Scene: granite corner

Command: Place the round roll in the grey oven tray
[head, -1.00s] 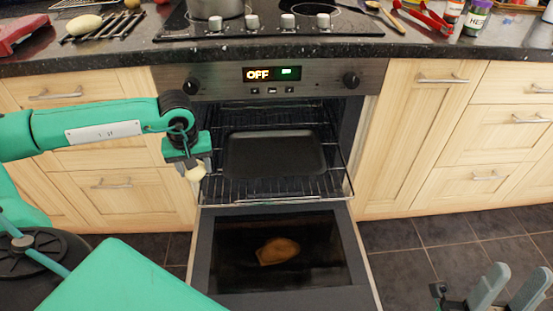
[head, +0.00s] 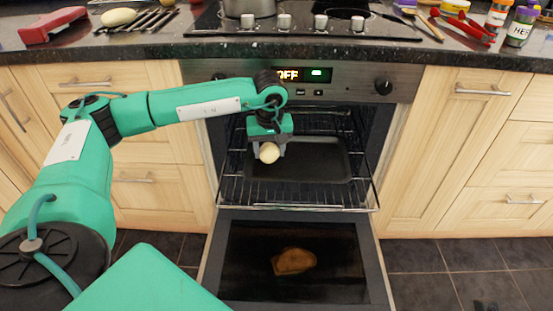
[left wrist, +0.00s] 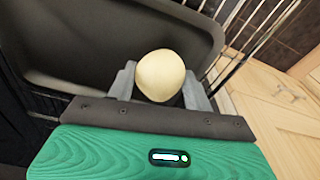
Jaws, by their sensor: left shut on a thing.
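The round roll (head: 269,152) is pale and held in my left gripper (head: 268,150), which is shut on it. The roll also shows in the left wrist view (left wrist: 160,75) between the two grey fingers (left wrist: 160,85). The grey oven tray (head: 325,165) lies on the pulled-out oven rack and looks empty where it shows. In the head view the roll appears over the tray's left front part. In the left wrist view the tray (left wrist: 110,40) lies beyond the roll. I cannot tell the exact height of the roll above the tray. My right gripper is not in view.
The oven door (head: 293,240) hangs open, with a brown bread-like piece (head: 293,261) on it. The wire rack (head: 290,192) has rails around the tray. The counter (head: 140,42) above holds a pot (head: 249,8), a pale oval item (head: 118,17) and bottles (head: 520,26).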

